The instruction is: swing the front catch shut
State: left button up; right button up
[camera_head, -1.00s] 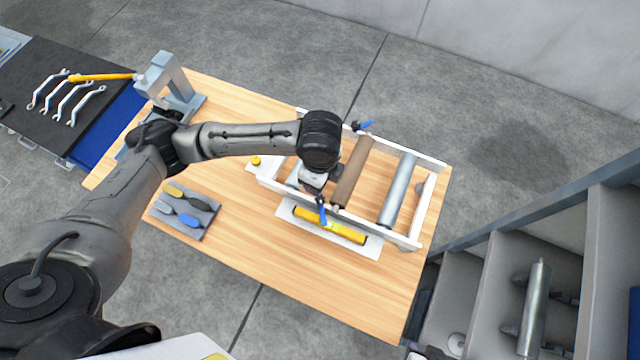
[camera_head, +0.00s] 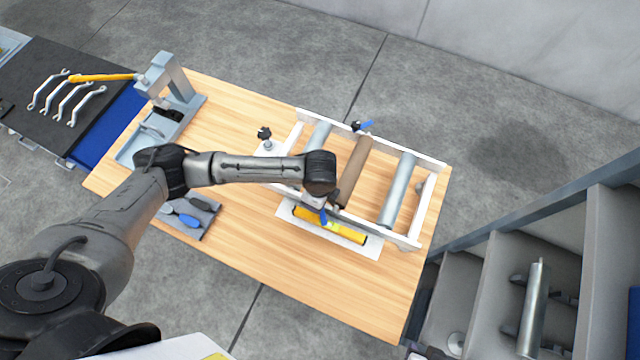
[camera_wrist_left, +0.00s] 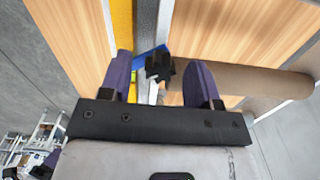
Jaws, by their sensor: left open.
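The front catch is a blue lever (camera_head: 323,215) at the near rail of the white roller frame (camera_head: 405,240), by the near end of the brown roller (camera_head: 354,172). In the left wrist view the blue lever (camera_wrist_left: 149,56) sits beside a black knob (camera_wrist_left: 159,67). My left gripper (camera_wrist_left: 162,78) is open, its purple fingers on either side of the knob. Whether they touch it I cannot tell. In the head view my left wrist (camera_head: 318,185) hangs over the near rail and partly hides the catch. My right gripper is not in view.
A yellow bar (camera_head: 345,232) lies on a white plate just in front of the rail. A second blue catch (camera_head: 362,126) is on the far rail. A silver roller (camera_head: 398,190) lies to the right. The table's front right is clear.

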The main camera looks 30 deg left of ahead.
pick_arm(q)
jog(key=shift+c, duration=0.5)
jog(key=c, duration=0.8)
jog(key=shift+r+p, duration=0.15)
jog(key=shift+p, duration=0.5)
jog(key=shift+c, duration=0.2)
jog(key=n+p, duration=0.7)
jog(key=p, duration=0.4)
jog(key=shift+s+d+r+n, duration=0.1)
jog(key=shift+n, duration=0.2)
jog(key=shift+f+n+p, duration=0.2)
jog(key=shift+n+p, duration=1.2)
jog(key=shift+n, duration=0.3)
jog(key=o, duration=0.9)
jog(key=shift+o, duration=0.2)
